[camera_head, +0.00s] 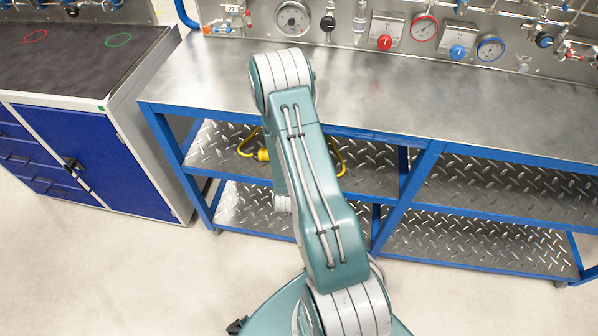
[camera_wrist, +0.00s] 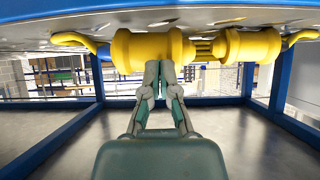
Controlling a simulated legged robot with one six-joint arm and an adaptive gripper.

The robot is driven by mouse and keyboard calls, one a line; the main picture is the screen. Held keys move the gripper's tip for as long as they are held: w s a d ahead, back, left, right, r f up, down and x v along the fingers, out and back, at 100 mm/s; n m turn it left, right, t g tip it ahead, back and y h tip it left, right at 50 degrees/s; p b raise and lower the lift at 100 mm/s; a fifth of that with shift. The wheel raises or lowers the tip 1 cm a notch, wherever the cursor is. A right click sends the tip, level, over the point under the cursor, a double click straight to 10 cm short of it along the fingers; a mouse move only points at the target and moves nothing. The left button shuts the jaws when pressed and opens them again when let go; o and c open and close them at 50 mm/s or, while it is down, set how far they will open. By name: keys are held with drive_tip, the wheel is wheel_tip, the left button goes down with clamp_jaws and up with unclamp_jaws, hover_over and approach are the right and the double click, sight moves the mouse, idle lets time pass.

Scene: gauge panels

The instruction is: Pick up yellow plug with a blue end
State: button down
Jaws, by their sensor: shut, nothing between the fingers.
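The yellow plug (camera_wrist: 140,48) lies lengthwise across the top of the wrist view, against a metal surface, with a narrower ribbed middle and a second thick yellow part (camera_wrist: 252,45) to the right. Yellow cable bends off at both sides. In the head view, yellow pieces (camera_head: 262,155) show on the upper shelf either side of my arm, which hides the rest and my gripper.
The workbench has a blue frame (camera_head: 402,205), a steel top (camera_head: 440,105) and two diamond-plate shelves (camera_head: 490,190). Its posts (camera_wrist: 275,80) flank my gripper. Gauges and valves (camera_head: 424,27) line the back panel. A blue cabinet (camera_head: 90,160) stands left. Open floor (camera_head: 110,265) lies in front.

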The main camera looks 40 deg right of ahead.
drive_tip(key=shift+d+r, duration=0.1)
drive_tip(key=shift+d, duration=0.35)
drive_tip(key=shift+d+r, duration=0.1)
drive_tip(key=shift+r, duration=0.5)
drive_tip(key=shift+w+r, duration=0.1)
drive_tip(key=s+a, duration=0.8)
drive_tip(key=a, duration=0.1)
drive_tip(key=w+d+r+m+g+y, duration=0.25)
drive_tip(key=w+d+r, duration=0.25)
drive_tip(key=w+d, duration=0.4)
drive_tip(key=shift+n+g+h, duration=0.25)
drive_tip(key=shift+n, duration=0.2)
drive_tip(key=x, duration=0.9)
drive_tip(key=shift+s+d+f, duration=0.25)
drive_tip(key=shift+d, duration=0.25)
